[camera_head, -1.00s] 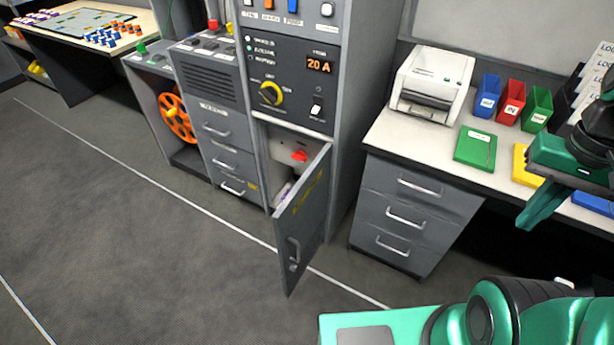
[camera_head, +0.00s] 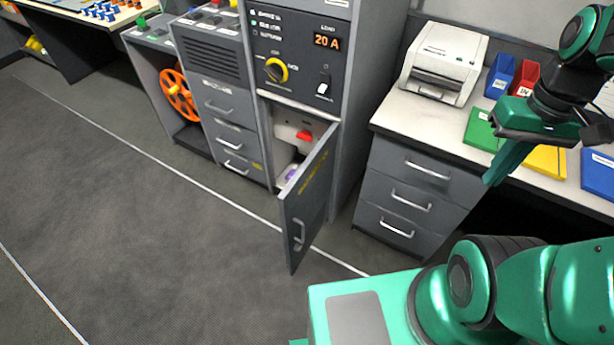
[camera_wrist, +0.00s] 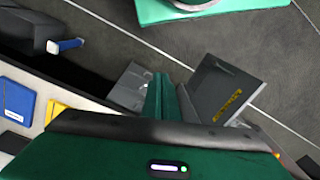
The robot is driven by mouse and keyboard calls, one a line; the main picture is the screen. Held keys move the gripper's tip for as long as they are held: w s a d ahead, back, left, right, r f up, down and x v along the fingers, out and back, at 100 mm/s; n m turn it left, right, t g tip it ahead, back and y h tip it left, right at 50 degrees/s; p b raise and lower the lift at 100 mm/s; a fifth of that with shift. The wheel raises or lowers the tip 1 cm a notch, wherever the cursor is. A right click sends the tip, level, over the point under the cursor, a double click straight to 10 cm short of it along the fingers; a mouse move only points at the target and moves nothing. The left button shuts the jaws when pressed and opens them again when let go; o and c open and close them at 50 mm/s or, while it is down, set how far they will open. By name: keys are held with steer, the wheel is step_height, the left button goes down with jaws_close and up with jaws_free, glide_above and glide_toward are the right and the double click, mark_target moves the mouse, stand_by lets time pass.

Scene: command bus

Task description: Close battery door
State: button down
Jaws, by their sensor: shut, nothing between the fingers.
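The grey battery door (camera_head: 306,200) stands open, swung out from the lower front of the tall grey cabinet. Inside the opening I see a red part (camera_head: 304,136) and a purple item (camera_head: 291,174). The wrist view also shows the door (camera_wrist: 222,88) with yellow lettering, just right of my fingers. My gripper (camera_head: 490,182) is shut and empty, above the desk's front edge and well right of the door. Its closed fingers (camera_wrist: 160,92) point ahead in the wrist view.
A desk with a grey drawer unit (camera_head: 405,195) stands right of the cabinet. It carries a white printer (camera_head: 445,62) and coloured bins and folders. An orange reel (camera_head: 177,96) is at left. The floor (camera_head: 150,220) before the door is clear.

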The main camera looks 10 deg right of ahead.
steer(key=w+a+f+n+y, duration=0.1)
steer(key=w+a+f+n, duration=0.3)
steer(key=w+n, duration=0.45)
steer(key=n+y, duration=0.6)
steer(key=n, duration=1.6)
glide_toward(296, 189)
step_height(296, 189, down, 3)
steer(key=s, duration=0.3)
steer(key=shift+w+a+f, duration=0.15)
steer(key=shift+w+a, duration=1.1)
steer(key=shift+w, duration=0.2)
